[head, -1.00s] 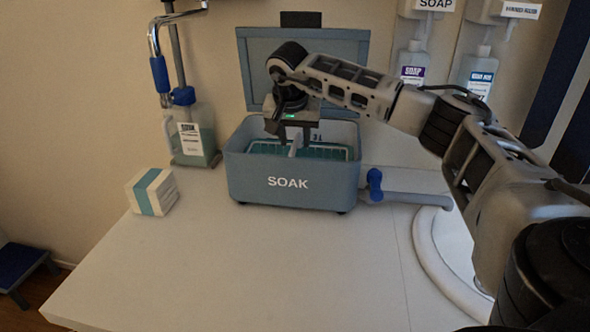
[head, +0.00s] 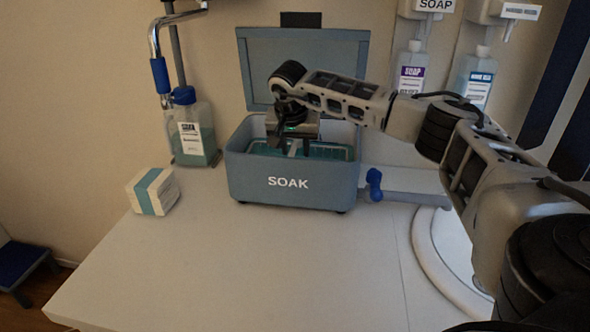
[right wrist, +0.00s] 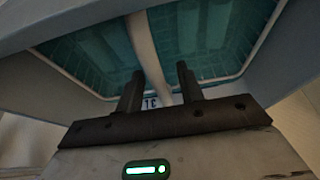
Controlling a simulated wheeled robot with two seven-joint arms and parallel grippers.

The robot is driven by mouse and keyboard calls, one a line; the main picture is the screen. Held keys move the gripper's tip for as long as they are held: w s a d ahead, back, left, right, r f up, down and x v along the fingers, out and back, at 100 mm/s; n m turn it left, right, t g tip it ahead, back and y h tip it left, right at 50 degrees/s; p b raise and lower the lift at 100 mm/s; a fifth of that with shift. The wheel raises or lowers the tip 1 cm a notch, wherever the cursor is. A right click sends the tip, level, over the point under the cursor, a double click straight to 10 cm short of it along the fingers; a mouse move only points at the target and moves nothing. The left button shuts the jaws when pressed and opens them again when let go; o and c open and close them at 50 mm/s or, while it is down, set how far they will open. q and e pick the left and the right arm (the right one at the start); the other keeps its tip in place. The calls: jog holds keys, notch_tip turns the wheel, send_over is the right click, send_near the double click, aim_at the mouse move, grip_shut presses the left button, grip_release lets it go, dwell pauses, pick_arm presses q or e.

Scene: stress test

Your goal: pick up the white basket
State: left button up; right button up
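The white basket sits inside the blue-grey SOAK box (head: 290,190), in teal liquid. In the right wrist view its white handle (right wrist: 146,48) runs between my fingers, and its thin white rim (right wrist: 266,38) shows around the teal inside. My right gripper (head: 293,148) points down into the open box, with its fingers partly hidden behind the front wall. In the right wrist view the gripper (right wrist: 160,85) is open, one finger on each side of the handle, with gaps visible. My left gripper is not in view.
The box's lid (head: 335,65) stands open behind it. A blue-handled drain lever (head: 374,185) sits at its right. A jug (head: 194,135) stands behind left, and a white-and-teal block (head: 153,191) lies at the left. The front of the counter (head: 230,270) is clear.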

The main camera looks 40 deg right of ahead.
grip_shut()
jog(key=shift+r, duration=0.1)
dwell(0.3)
